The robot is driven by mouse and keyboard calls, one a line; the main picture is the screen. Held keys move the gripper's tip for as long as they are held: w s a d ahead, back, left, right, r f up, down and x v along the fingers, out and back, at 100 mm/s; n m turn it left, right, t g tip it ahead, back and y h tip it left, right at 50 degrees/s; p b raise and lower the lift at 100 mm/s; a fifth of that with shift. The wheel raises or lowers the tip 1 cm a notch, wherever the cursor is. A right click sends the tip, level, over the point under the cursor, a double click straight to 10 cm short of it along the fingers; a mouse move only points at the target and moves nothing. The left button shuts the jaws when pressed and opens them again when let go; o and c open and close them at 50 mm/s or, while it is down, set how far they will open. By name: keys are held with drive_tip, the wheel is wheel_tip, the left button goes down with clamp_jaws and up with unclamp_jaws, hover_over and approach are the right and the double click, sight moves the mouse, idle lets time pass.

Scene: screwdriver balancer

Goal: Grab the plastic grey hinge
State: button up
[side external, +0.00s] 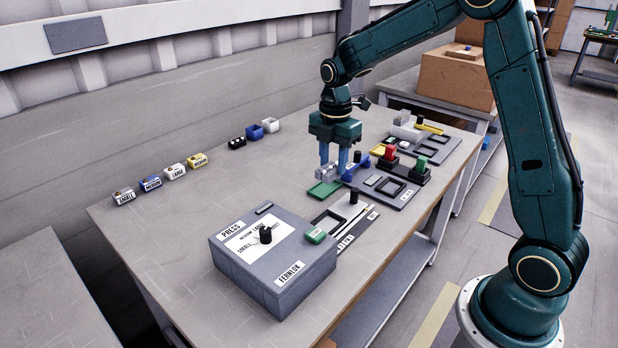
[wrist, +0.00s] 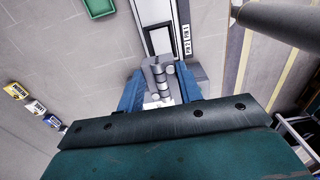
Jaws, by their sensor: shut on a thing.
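The grey hinge (wrist: 158,72) sits between the two blue fingers of my gripper (wrist: 160,84) in the wrist view; its knuckles and a plate show. My gripper (side external: 335,166) points down over the table in the side view, shut on the hinge. A light grey part of the hinge (side external: 325,172) shows at its fingertips. The fingers hide part of the hinge, and I cannot tell whether it touches what lies below.
A green tray (side external: 323,189) lies just below and left of my gripper. A dark fixture plate (side external: 398,198) with red and green blocks is to the right. The grey press box (side external: 272,262) stands in front.

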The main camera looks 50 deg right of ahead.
sight(333, 163)
drive_tip(key=shift+r, duration=2.4)
